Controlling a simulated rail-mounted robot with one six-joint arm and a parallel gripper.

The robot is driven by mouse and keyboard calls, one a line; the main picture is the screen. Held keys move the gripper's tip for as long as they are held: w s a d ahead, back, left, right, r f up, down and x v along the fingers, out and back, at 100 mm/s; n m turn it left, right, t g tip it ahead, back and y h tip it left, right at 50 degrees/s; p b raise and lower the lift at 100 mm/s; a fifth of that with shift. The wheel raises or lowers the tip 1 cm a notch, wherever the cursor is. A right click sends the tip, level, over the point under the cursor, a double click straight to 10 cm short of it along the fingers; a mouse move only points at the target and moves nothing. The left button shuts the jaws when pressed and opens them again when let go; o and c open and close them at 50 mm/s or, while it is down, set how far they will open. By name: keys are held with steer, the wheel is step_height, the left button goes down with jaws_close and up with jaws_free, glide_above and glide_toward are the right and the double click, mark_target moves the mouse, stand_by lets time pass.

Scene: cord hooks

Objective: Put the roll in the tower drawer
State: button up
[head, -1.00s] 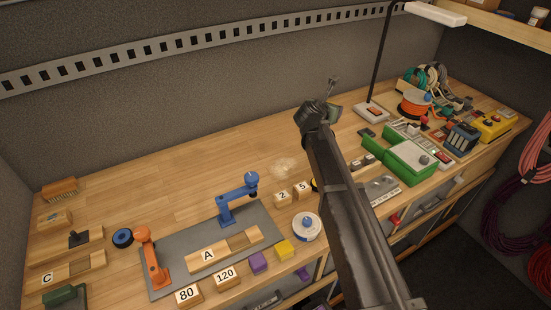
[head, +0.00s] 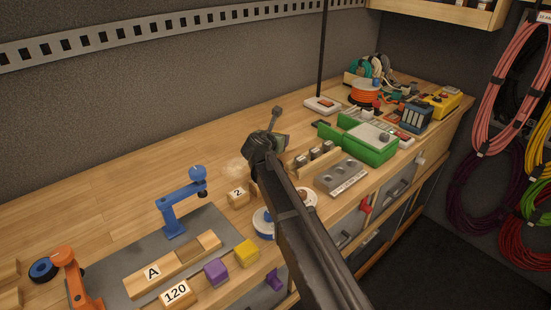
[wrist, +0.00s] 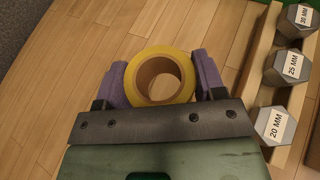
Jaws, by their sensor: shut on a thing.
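A yellow roll (wrist: 160,51) with a brown cardboard core shows in the wrist view between the two purple fingers of my gripper (wrist: 162,80). The gripper is shut on it, one finger on each side. In the head view my gripper (head: 268,143) is over the middle of the workbench, and my dark arm hides the roll there. Grey drawer fronts (head: 398,190) with handles show below the bench's front edge at the right. I cannot tell which one is the tower drawer, and those I see look closed.
Hex pieces marked in mm (wrist: 293,66) stand in a wooden rack right of the gripper. A grey block with holes (head: 342,176) and a green box (head: 368,142) are farther right. A blue clamp (head: 180,205) stands left. The back of the bench is mostly clear.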

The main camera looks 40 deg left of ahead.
step_height(320, 180, down, 4)
steer(key=b, duration=0.4)
steer(key=shift+f, duration=0.25)
steer(key=shift+r+p, duration=0.3)
steer(key=shift+f+b, duration=0.25)
steer(key=shift+b, duration=0.05)
steer(key=o, duration=0.9)
steer(key=shift+r, duration=0.1)
steer(key=shift+o, duration=0.2)
steer(key=shift+r+p, duration=0.35)
steer(key=shift+p, duration=0.15)
steer(key=p+v, duration=0.4)
steer(key=v, duration=0.7)
steer(key=shift+s, duration=0.4)
steer(key=shift+o, duration=0.3)
